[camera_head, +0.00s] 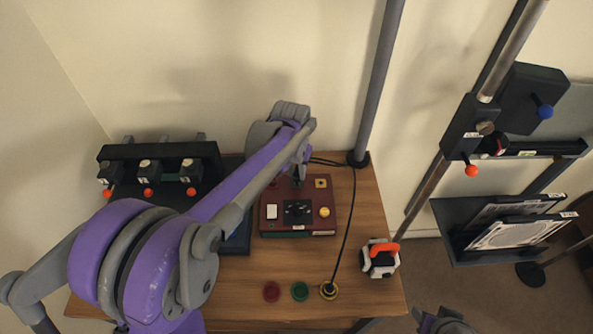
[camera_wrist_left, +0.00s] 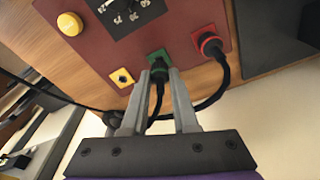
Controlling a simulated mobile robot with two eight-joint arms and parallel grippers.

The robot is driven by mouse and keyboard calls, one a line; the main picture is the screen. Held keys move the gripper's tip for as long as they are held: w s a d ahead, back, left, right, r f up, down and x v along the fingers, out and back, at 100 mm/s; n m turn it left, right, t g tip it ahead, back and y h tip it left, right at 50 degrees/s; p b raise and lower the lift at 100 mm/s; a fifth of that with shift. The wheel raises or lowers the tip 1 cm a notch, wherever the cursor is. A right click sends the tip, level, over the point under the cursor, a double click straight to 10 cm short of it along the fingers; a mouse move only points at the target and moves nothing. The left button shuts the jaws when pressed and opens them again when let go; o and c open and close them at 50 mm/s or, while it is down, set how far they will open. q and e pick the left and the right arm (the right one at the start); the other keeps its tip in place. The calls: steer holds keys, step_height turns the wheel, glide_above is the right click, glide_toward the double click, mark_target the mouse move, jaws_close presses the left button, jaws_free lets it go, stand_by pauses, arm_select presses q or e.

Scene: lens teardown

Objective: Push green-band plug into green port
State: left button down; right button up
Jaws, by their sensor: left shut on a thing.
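The dark red panel box (camera_head: 267,218) sits on the wooden table, and its ports show in the left wrist view. My left gripper (camera_wrist_left: 160,76) is shut on the black green-band plug (camera_wrist_left: 158,82), whose cable hangs down between the fingers. The plug's front end is at the green port (camera_wrist_left: 155,56), in line with it. How deep it sits, and its green band, I cannot make out. In the head view my left gripper (camera_head: 298,176) is at the panel's back edge, partly hidden by my arm.
A black plug stands in the red port (camera_wrist_left: 208,42); the yellow port (camera_wrist_left: 122,77) is empty. A white-black device with an orange handle (camera_head: 380,258) is right.

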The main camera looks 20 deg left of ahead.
arm_select(q)
steer(key=shift+f+b, duration=0.35)
steer(key=shift+f, duration=0.25)
stand_by(0.6)
steer(key=c, duration=0.6)
jaws_free()
step_height(320, 180, up, 11)
steer(key=s, duration=0.1)
steer(key=shift+s+p, duration=0.3)
steer(key=shift+p, duration=0.15)
steer(key=shift+f, duration=0.15)
steer(key=s+d+f+t+p, duration=0.1)
steer(key=s+d+f, duration=0.1)
steer(key=s, duration=0.8)
steer(key=s+d+f+t+p, duration=0.2)
steer(key=s+d+f, duration=0.1)
steer(key=s, duration=0.7)
steer(key=shift+s+f+m+t, duration=0.3)
steer(key=shift+s+f, duration=0.05)
steer(key=shift+f, duration=0.2)
